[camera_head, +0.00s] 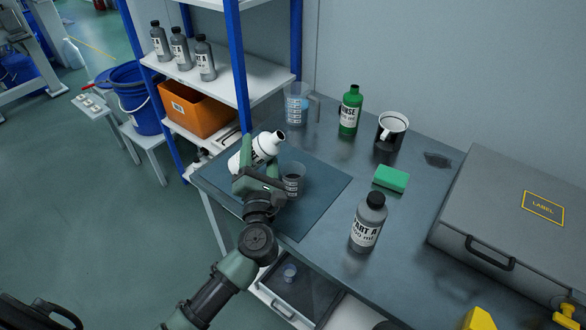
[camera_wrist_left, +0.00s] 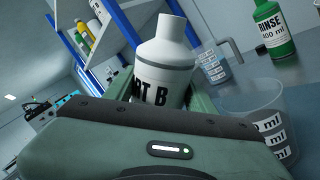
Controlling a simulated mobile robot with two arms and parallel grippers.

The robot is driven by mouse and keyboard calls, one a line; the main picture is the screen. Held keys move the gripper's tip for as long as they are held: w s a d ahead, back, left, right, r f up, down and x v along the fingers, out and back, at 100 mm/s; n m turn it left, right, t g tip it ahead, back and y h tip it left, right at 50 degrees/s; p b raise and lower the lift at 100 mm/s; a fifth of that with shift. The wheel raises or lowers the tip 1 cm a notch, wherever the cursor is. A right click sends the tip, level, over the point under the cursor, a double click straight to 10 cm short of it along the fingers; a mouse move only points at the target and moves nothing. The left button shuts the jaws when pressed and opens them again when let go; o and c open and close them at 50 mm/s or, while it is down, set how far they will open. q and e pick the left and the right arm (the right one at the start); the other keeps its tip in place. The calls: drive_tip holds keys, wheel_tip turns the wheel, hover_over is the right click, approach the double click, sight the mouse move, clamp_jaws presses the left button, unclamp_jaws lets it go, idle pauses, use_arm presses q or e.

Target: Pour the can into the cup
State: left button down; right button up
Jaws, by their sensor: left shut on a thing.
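A white bottle (camera_head: 264,146) with a black "PART B"-style label is held by my left gripper (camera_head: 247,172), which is shut on it. The bottle is tilted in the head view, its neck toward the upper right and its dark mouth showing. It also shows in the left wrist view (camera_wrist_left: 166,62), with "RT B" readable. A clear graduated cup (camera_head: 293,182) stands upright on the dark mat, just right of the gripper. The cup is at the right of the left wrist view (camera_wrist_left: 258,112). No can is seen. My right gripper is out of view.
The mat (camera_head: 325,185) lies on the grey table. Behind are a clear jug (camera_head: 298,104), a green RINSE bottle (camera_head: 350,112) and a black-and-white mug (camera_head: 391,131). A green sponge (camera_head: 391,178), grey PART A bottle (camera_head: 368,225) and grey case (camera_head: 520,215) are rightward. A blue-post shelf (camera_head: 235,85) stands left.

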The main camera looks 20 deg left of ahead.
sight(255, 159)
use_arm(q)
drive_tip(key=shift+r, duration=0.2)
idle(0.3)
drive_tip(key=shift+a+f+m, duration=0.1)
drive_tip(key=shift+f+m, duration=0.15)
drive_tip(key=shift+m, duration=0.05)
drive_tip(key=shift+a+f+m+t+h+b, duration=0.15)
drive_tip(key=shift+f+m+b, duration=0.3)
drive_tip(key=shift+f+b, duration=0.4)
drive_tip(key=shift+a+f+m+t+h+b, duration=0.15)
drive_tip(key=shift+f+m+b, duration=0.3)
drive_tip(key=shift+f+b, duration=0.35)
idle(0.6)
drive_tip(key=shift+a+r+m+h+p, duration=0.1)
drive_tip(key=shift+r+m+h+p, duration=0.3)
drive_tip(key=shift+m, duration=0.7)
idle(1.4)
drive_tip(key=shift+s+a+f+m+t, duration=0.15)
drive_tip(key=shift+m+t, duration=0.25)
drive_tip(key=shift+m, duration=0.7)
idle(1.3)
